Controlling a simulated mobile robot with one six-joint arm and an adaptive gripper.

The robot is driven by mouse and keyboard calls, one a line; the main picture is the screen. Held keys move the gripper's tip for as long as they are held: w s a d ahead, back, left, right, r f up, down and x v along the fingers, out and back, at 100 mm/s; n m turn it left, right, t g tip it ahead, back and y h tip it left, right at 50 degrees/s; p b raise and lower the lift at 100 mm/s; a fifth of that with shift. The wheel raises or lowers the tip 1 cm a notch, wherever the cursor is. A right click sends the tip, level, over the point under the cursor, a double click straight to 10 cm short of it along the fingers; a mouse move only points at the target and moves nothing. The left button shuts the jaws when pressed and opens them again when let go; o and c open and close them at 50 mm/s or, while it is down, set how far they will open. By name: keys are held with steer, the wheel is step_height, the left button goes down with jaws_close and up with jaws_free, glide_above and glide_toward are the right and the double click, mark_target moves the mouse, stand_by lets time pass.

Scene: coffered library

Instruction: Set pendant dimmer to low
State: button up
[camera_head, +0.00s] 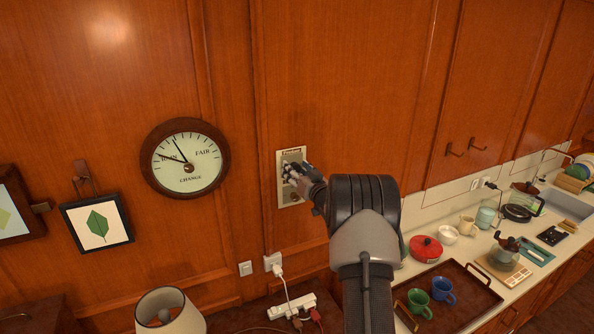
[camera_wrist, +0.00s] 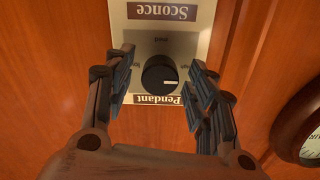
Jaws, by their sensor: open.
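A brass-coloured wall plate (camera_head: 290,155) is on the wood panelling, partly covered by my gripper (camera_head: 298,175) in the head view. In the wrist view the plate shows upside down, with a "Pendant" label (camera_wrist: 159,99) below a round black dimmer knob (camera_wrist: 160,74). The knob's white pointer mark points to the right in that view. "med" is printed above the knob; the side markings are partly hidden by my fingers. A "Sconce" label (camera_wrist: 162,12) is at the top. My gripper (camera_wrist: 162,90) is open, its fingers on either side of the knob, with gaps showing between.
A round barometer (camera_head: 186,160) hangs left of the plate. A wall switch (camera_head: 245,268) and a socket with a plug (camera_head: 273,262) are below it. A lamp (camera_head: 170,312) stands at the lower left; a counter with a tray (camera_head: 480,290) and dishes is at right.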

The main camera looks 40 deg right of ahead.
steer(key=shift+c, duration=0.6)
steer(key=c, duration=0.9)
steer(key=shift+c, duration=0.2)
